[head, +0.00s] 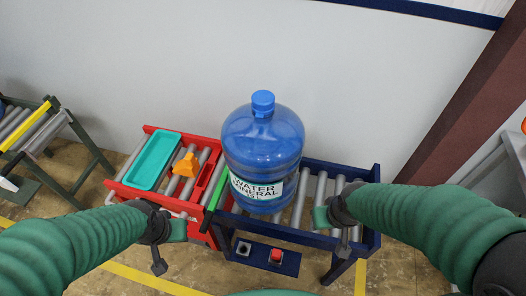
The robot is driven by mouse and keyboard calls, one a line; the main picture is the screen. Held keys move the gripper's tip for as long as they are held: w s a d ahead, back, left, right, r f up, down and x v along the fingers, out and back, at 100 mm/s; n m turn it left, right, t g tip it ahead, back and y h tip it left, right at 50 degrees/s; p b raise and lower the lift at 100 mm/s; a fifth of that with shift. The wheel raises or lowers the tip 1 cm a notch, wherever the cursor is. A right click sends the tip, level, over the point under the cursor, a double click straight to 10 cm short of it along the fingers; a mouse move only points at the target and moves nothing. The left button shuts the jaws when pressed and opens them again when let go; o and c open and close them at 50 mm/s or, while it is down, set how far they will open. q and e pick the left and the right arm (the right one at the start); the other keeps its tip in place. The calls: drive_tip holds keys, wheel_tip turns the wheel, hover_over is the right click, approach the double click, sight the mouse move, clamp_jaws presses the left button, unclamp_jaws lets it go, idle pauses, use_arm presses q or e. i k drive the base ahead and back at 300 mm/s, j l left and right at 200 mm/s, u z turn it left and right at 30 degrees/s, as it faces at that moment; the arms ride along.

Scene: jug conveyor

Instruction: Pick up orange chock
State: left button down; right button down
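The orange chock (187,165) sits on the rollers of the red conveyor section (150,196), just right of a teal tray (152,162). My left gripper (176,230) is at the front edge of the red section, in front of the chock in the picture and apart from it. My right gripper (323,217) is over the front edge of the dark blue conveyor (370,242), right of the jug. The fingers of both grippers are too small and partly hidden to tell whether they are open. Neither visibly holds anything.
A large blue water jug (262,142) stands upright on the conveyor right of the chock, by a green bar (216,190). A control box with a red button (277,255) hangs below the front. Another roller stand (62,125) is at far left. A wall is behind.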

sight(189, 167)
drive_tip(key=i+j+z, duration=0.1)
drive_tip(key=j+z, duration=0.15)
drive_tip(key=z, duration=0.25)
drive_tip(key=j+z, duration=0.3)
drive_tip(key=z, duration=0.15)
drive_tip(key=j+z, duration=0.3)
drive_tip(key=z, duration=0.2)
drive_tip(key=j+z, duration=0.1)
drive_tip(key=j, duration=0.45)
drive_tip(key=k+j+z, duration=0.1)
drive_tip(key=j, duration=0.45)
drive_tip(key=k+j, duration=0.15)
drive_tip(key=j, duration=0.35)
drive_tip(key=z, duration=0.05)
